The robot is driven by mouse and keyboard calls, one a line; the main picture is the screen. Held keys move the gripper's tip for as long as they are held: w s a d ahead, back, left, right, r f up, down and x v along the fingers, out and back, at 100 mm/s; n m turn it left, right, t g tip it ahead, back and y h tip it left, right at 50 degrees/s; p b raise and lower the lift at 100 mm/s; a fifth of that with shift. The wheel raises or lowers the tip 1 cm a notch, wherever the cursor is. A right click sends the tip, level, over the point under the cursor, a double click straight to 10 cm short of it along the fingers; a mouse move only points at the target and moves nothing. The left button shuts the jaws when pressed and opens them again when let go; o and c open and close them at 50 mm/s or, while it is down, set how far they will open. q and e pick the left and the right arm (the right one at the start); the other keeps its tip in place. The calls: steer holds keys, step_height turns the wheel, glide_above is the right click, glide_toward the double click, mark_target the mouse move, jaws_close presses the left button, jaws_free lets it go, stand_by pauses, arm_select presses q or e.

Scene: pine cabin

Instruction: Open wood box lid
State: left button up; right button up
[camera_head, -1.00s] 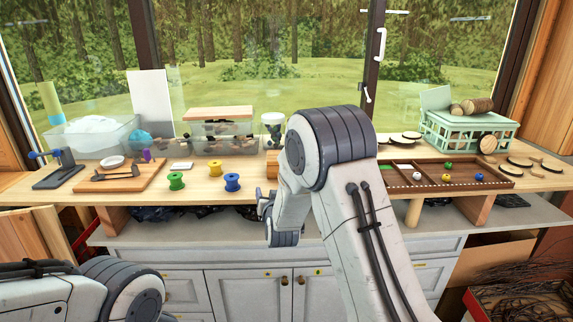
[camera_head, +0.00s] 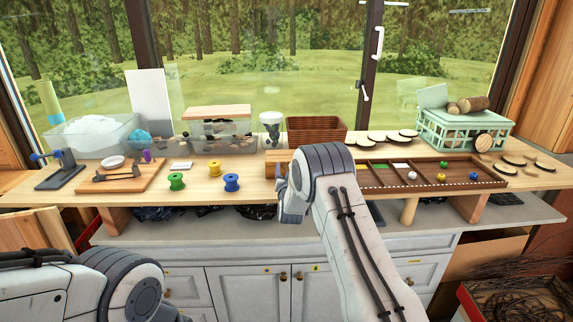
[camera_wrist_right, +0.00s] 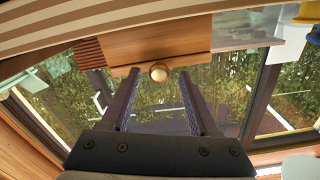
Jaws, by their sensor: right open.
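The wood box (camera_head: 271,170) sits near the front of the workbench, left of the compartment tray. My right arm covers most of it in the head view. In the right wrist view the wood box (camera_wrist_right: 165,40) shows as a plain wooden face with a round pale knob (camera_wrist_right: 158,72) at its edge. The lid looks shut. My right gripper (camera_wrist_right: 160,78) is open, with its two dark fingers on either side of the knob. Contact with the knob cannot be told. The fingers are hidden in the head view. My left arm is at lower left; its gripper is out of view.
The workbench (camera_head: 135,192) holds green and blue spools on the left and a compartment tray (camera_head: 415,186) on the right. A brown wicker basket (camera_head: 316,131) stands behind the wood box. A green crate (camera_head: 455,138) is at back right. The window is behind.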

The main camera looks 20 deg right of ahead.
steer(key=shift+w+d, duration=0.1)
steer(key=shift+w, duration=0.2)
jaws_close()
steer(key=shift+a, duration=0.2)
stand_by(1.1)
